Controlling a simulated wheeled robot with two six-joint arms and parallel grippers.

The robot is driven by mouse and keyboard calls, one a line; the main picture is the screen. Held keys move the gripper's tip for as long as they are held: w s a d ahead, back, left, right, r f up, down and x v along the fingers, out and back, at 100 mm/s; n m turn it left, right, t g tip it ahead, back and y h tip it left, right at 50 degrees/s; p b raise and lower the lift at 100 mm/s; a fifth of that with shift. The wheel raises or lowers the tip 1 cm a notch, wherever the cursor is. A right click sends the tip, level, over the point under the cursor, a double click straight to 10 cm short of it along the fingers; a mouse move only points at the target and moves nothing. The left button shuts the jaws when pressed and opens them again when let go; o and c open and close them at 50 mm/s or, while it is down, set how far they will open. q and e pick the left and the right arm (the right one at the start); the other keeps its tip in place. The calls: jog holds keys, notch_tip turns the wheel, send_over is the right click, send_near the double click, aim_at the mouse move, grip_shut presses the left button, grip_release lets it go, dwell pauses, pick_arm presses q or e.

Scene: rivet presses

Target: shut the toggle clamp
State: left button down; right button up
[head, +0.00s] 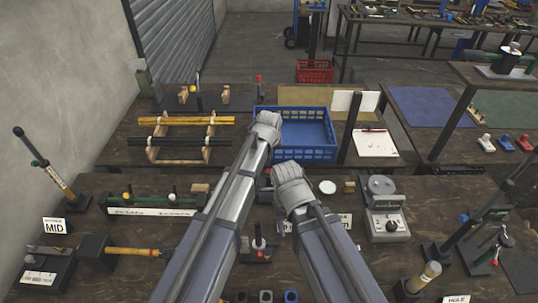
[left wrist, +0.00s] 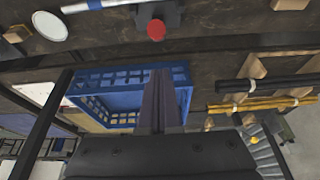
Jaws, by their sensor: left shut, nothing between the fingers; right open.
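The blue crate (head: 304,154) stands behind the near bench. A red knob on a dark block (left wrist: 156,30) shows in the left wrist view. A scale-like device (head: 386,212) stands to the right. A wooden-handled tool (head: 135,251) lies at left. My forearms cover the bench's middle.

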aim_at(269, 172)
pick_arm(q)
jog(key=shift+s+f+b, duration=0.2)
jog(key=shift+s+f, duration=0.15)
jog(key=shift+s, duration=0.3)
jog(key=shift+s+f+b, duration=0.2)
jog(key=shift+s+f, duration=0.1)
jog(key=shift+s, duration=0.3)
jog(key=shift+s+f, duration=0.1)
jog(key=shift+s+f+b, duration=0.1)
jog(key=shift+s+b, duration=0.05)
jog(key=shift+b, duration=0.2)
jog(key=shift+s+t, duration=0.1)
jog(key=shift+t, duration=0.3)
